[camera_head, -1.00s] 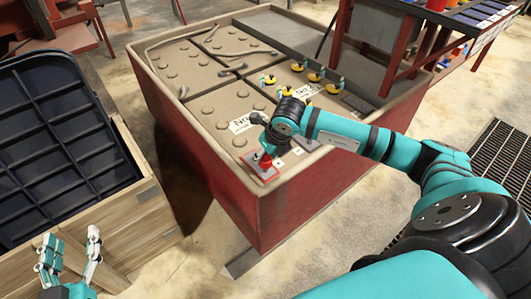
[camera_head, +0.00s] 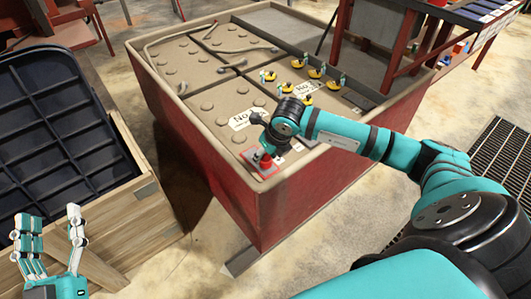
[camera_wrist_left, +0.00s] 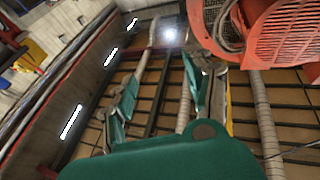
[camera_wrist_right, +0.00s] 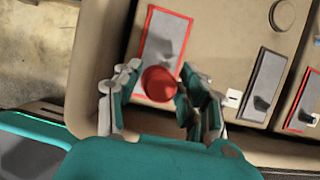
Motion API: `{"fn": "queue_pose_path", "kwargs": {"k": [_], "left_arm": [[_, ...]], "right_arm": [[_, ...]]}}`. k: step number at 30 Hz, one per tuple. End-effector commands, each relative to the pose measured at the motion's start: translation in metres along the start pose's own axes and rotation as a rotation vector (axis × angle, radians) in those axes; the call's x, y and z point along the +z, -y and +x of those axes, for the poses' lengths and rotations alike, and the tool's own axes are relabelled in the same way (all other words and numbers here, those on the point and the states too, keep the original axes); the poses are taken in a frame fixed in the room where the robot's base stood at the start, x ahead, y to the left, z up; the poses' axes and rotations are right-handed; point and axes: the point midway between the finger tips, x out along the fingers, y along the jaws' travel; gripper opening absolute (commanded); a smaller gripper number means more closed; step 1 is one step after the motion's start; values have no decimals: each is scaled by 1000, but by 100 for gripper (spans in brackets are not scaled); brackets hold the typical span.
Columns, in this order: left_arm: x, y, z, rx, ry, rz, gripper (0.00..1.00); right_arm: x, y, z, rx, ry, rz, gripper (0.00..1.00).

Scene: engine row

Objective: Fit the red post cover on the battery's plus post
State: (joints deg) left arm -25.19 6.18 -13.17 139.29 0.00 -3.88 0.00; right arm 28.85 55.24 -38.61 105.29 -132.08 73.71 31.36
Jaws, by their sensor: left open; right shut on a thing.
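The battery (camera_head: 190,100) is a large red-sided box with a tan top. At its near corner lies a red-outlined grey plate (camera_head: 270,173), also in the right wrist view (camera_wrist_right: 168,28). My right gripper (camera_head: 268,150) points down there, shut on the red post cover (camera_wrist_right: 159,83), a small round red cap. The cover is over the plate's near end; its red also shows in the head view (camera_head: 265,161). I cannot tell if it touches the plate. The plus post is not clearly seen. My left gripper (camera_head: 50,225) is open and empty, beside the wooden crate.
Dark-framed plates with black posts (camera_wrist_right: 262,103) lie beside the red-outlined one. Several yellow caps (camera_head: 298,64) stand on the battery top. A wooden crate (camera_head: 140,200) with a dark ribbed tray (camera_head: 50,130) is at left. A red-framed rack (camera_head: 420,40) stands behind.

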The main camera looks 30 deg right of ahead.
Motion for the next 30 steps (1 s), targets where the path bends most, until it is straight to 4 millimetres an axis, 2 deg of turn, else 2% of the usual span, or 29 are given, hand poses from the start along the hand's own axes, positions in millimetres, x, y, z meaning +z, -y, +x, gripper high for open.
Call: {"fn": "queue_pose_path", "kwargs": {"k": [18,30], "left_arm": [[-32,-4,-3,9,-192,-7,53],[-36,-5,-3,10,-212,-8,53]], "right_arm": [[-4,0,9,0,0,0,7],[-4,0,9,0,0,0,7]]}}
